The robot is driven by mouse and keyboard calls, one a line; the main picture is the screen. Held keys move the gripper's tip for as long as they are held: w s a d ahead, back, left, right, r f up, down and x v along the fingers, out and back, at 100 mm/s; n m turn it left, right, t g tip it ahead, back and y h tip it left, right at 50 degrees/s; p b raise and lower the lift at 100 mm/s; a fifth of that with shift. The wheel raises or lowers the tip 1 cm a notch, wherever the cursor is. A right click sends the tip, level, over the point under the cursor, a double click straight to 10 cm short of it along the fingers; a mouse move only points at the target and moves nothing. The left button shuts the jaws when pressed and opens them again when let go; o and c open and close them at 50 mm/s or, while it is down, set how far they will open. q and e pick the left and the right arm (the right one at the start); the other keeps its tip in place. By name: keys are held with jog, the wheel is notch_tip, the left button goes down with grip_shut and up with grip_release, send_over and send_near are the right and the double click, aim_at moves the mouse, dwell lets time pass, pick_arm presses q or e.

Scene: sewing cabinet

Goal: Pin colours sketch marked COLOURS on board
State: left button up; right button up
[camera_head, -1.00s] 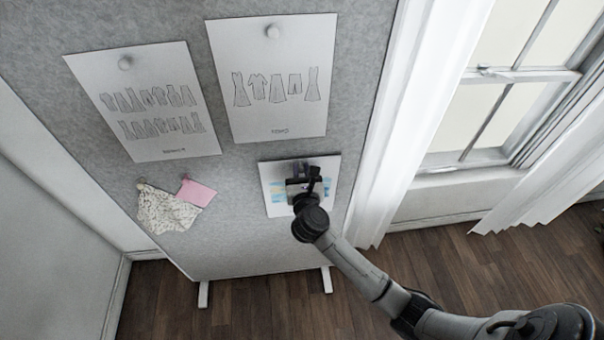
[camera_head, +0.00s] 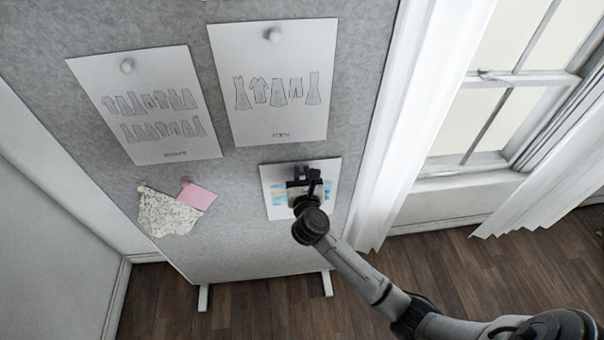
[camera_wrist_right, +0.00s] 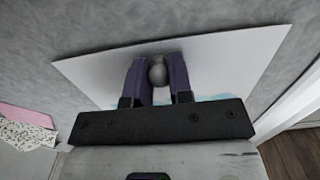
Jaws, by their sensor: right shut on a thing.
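The colours sketch (camera_head: 273,176), a small white sheet with blue and yellow patches, lies flat against the lower right of the grey pin board (camera_head: 250,250). It also shows in the right wrist view (camera_wrist_right: 225,65). My right gripper (camera_head: 304,178) is in front of the sketch and covers its middle. In the right wrist view its dark fingers (camera_wrist_right: 157,75) are shut on a round grey pin (camera_wrist_right: 158,72), near the sheet's upper edge. I cannot tell whether the pin's tip is in the board. The sketch's marking is hidden. My left gripper is not in view.
Two larger pinned sketches, one at left (camera_head: 150,110) and one at right (camera_head: 280,60), hang above. A patterned swatch (camera_head: 165,214) and a pink swatch (camera_head: 197,194) are pinned at lower left. A white curtain (camera_head: 415,110) and window stand to the right.

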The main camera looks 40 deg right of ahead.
jog(key=shift+w+d, duration=0.2)
jog(key=shift+w, duration=0.05)
dwell(0.3)
jog(key=o, duration=0.9)
jog(key=shift+p+v, duration=0.65)
jog(key=shift+v, duration=6.25)
jog(key=shift+a, duration=0.1)
